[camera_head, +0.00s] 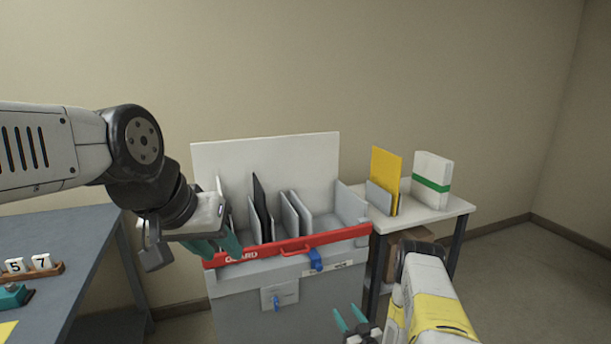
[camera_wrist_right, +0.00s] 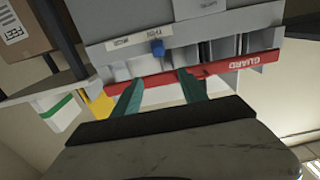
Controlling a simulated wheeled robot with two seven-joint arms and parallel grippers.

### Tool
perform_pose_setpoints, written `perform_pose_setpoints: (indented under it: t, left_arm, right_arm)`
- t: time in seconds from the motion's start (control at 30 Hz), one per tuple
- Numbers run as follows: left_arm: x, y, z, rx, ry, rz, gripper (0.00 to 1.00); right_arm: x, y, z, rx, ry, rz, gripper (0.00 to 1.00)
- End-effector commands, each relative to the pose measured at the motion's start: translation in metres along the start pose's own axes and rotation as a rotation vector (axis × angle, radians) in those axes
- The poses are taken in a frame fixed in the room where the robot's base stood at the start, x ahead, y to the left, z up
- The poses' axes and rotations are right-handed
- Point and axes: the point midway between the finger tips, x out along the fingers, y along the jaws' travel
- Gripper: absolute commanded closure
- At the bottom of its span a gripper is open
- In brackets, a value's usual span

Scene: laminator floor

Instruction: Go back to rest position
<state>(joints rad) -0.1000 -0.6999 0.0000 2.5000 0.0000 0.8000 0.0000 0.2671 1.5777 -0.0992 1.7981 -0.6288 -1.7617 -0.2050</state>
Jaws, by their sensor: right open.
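My left gripper (camera_head: 217,246) hangs in front of the left end of the red guard bar (camera_head: 285,246) in the head view. Its teal fingers look apart, with nothing seen between them; whether it touches the bar I cannot tell. My right gripper (camera_head: 349,313) is low, in front of the grey machine (camera_head: 240,310), at the bottom of the head view. In the right wrist view its teal fingers (camera_wrist_right: 160,82) are spread and empty, with the red guard bar (camera_wrist_right: 225,67) behind them.
A white side table (camera_head: 440,210) at the right holds a yellow panel (camera_head: 386,165) and a white pack with a green band (camera_head: 432,182). A cardboard box (camera_wrist_right: 20,30) sits below it. A dark table (camera_head: 70,240) with number blocks (camera_head: 28,266) is at the left. Floor is clear at far right.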

Motion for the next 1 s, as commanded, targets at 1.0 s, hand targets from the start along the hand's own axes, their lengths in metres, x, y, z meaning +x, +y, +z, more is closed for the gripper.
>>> perform_pose_setpoints:
  t: [1.0]
  left_arm:
    - [0.000, 0.000, 0.000, 0.000, 0.000, 0.000, 0.64]
  right_arm:
    - [0.088, 0.076, -0.204, -0.121, -0.339, 0.097, 0.50]
